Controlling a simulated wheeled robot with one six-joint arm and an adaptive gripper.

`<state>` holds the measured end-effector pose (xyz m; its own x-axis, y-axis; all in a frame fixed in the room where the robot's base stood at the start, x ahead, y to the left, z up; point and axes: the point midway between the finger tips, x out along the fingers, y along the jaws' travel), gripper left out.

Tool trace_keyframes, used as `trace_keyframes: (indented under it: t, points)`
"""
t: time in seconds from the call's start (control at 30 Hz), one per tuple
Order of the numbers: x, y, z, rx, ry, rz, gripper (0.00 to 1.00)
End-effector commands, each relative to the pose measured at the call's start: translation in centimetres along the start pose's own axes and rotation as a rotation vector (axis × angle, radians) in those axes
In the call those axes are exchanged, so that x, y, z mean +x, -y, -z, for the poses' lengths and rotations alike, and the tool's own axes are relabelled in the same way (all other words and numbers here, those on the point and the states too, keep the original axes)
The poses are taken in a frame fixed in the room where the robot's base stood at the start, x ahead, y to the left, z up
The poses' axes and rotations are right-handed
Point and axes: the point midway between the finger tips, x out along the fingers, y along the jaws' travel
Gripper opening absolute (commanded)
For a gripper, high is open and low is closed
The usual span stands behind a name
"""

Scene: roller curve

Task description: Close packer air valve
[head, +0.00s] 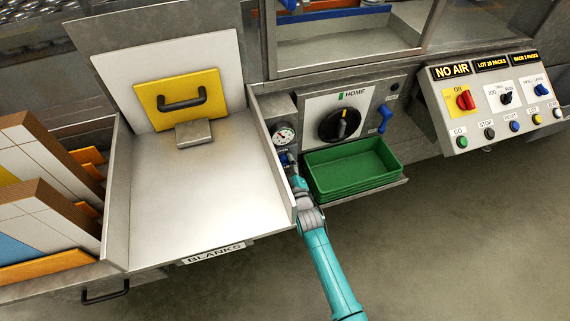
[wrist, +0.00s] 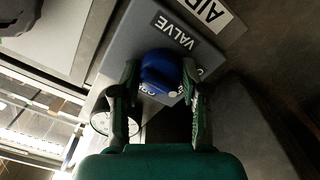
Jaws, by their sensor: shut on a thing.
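The air valve has a blue knob (wrist: 160,72) on a grey plate marked VALVE (wrist: 178,32). In the wrist view my gripper (wrist: 160,85) has one finger on each side of the blue knob and is shut on it. In the head view my gripper (head: 293,172) reaches the valve below the round pressure gauge (head: 284,135), and it hides most of the knob. The lit sign (head: 453,71) on the control panel reads NO AIR. The knob's exact turn position is hard to read.
The green trays (head: 352,168) stand close to the right of my gripper. The metal side wall of the blanks bin (head: 270,150) is close on the left. A black HOME dial (head: 340,125) is above the trays. The control panel (head: 490,105) is farther right. The floor in front is clear.

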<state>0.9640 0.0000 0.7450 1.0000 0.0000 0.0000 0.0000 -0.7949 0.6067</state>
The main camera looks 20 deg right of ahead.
Motion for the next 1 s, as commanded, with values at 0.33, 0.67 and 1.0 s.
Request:
trace_keyframes:
  t: [0.33, 0.67, 1.0]
  points:
    - [-0.01, 0.03, -0.03, -0.038, 0.001, 0.001, 0.10]
    - [-0.01, 0.03, -0.03, -0.038, 0.001, 0.001, 0.59]
    - [-0.05, 0.02, -0.02, -0.037, 0.000, 0.000, 0.69]
